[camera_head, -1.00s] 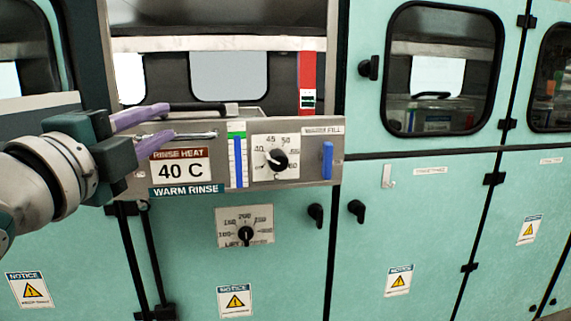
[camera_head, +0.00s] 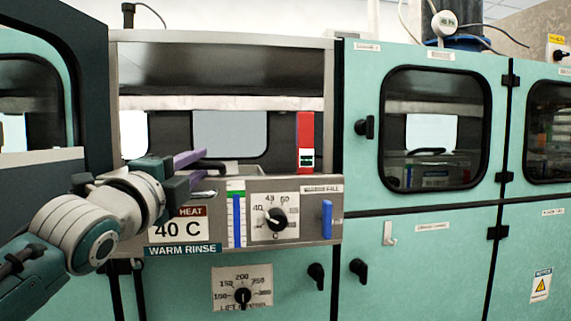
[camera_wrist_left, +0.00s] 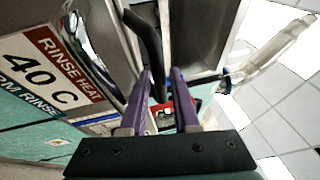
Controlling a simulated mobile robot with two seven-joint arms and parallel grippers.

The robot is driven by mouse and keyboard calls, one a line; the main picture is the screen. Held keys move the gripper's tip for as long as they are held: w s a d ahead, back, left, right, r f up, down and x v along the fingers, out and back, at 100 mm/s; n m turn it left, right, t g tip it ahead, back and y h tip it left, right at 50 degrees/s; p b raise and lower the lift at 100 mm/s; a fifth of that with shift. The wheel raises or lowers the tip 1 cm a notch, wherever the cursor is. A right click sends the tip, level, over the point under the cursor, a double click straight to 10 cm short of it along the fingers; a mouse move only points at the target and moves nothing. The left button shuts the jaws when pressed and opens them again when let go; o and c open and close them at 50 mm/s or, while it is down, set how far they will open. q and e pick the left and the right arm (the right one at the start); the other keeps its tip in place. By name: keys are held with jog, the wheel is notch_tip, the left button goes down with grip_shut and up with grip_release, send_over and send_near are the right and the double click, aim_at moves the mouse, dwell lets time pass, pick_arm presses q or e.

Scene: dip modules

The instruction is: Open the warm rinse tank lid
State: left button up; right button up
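The warm rinse tank stands behind a steel front panel (camera_head: 314,228) marked WARM RINSE (camera_head: 183,249). Its lid is seen nearly edge-on in the head view and looks flat, not raised. A black bar handle (camera_head: 209,167) sits above the panel at the left and shows in the left wrist view (camera_wrist_left: 147,40). My left gripper (camera_head: 208,165) is at this handle, its purple fingers pointing right. In the left wrist view, the fingers (camera_wrist_left: 163,75) are apart, with the handle's near end between or just beyond them; contact cannot be told. My right gripper is out of view.
The panel carries a 40 C sign (camera_head: 180,229), a temperature dial (camera_head: 275,219) and a blue warm fill lever (camera_head: 326,219).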

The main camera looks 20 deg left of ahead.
pick_arm(q)
jog(key=shift+c, duration=0.2)
grip_shut()
dwell(1.3)
